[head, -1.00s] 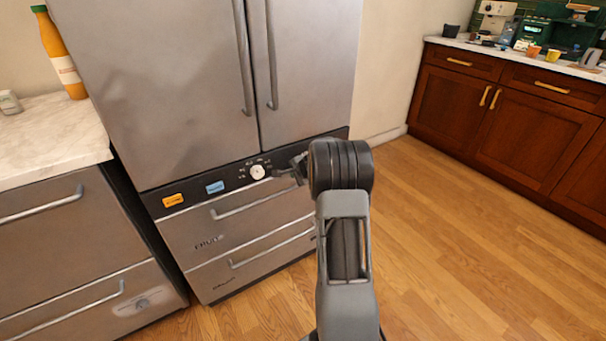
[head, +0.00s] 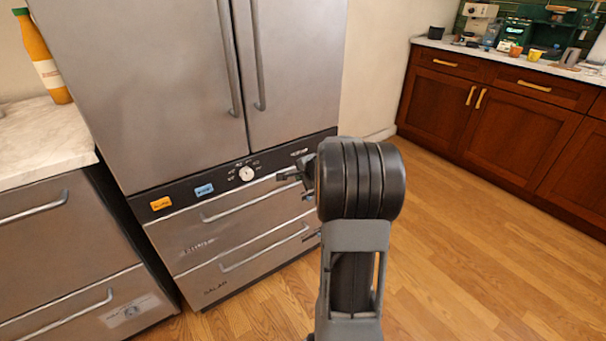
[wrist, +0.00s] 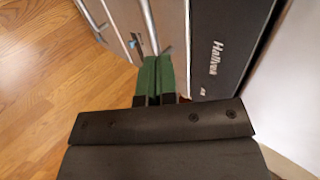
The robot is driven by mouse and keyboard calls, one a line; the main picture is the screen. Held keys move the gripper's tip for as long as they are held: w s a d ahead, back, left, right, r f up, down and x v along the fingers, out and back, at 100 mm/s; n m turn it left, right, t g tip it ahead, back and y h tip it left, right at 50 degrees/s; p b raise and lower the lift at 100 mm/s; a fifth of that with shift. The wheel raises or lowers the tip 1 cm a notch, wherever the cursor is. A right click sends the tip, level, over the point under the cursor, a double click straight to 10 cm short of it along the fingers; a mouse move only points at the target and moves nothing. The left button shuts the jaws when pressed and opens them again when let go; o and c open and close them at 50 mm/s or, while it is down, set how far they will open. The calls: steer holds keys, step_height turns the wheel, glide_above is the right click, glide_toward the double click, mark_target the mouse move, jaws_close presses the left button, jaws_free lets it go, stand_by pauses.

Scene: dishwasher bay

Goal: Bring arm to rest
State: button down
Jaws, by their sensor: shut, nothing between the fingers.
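My arm is raised in front of the fridge in the head view, with its thick dark joint covering part of the lower right of the fridge. My gripper (head: 290,176) partly shows at the left of that joint, in front of the fridge's control strip. In the wrist view my gripper (wrist: 154,78) shows its two green fingers side by side, shut with nothing between them. The steel fridge (head: 180,80) has its doors and lower drawers closed. I cannot tell from these views how far the fingertips are from the fridge front.
A dishwasher front (head: 60,240) and a marble counter (head: 40,140) with an orange bottle (head: 42,58) stand at the left. Wooden cabinets (head: 500,115) with coffee machines on top stand at the back right. The wooden floor (head: 470,240) at the right is clear.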

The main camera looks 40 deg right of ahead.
steer(key=s+a+r+n+g+y+p, duration=0.1)
steer(key=s+a+r+n+p, duration=0.25)
steer(key=a+r+p, duration=0.4)
steer(key=s+a+r+n+g+y+p, duration=0.1)
steer(key=s+a+r+n+y+p, duration=0.1)
steer(key=a+r+n+p, duration=0.55)
steer(key=s+a+r+n+g+h+p, duration=0.2)
steer(key=s+a+r+n+p, duration=0.5)
steer(key=s+a+r+p, duration=0.4)
steer(key=s+r+g, duration=0.1)
steer(key=s+r, duration=0.3)
steer(key=shift+s+a+r+n+g+p, duration=0.2)
steer(key=shift+s+r+n+g+p, duration=0.1)
steer(key=shift+g+p, duration=0.1)
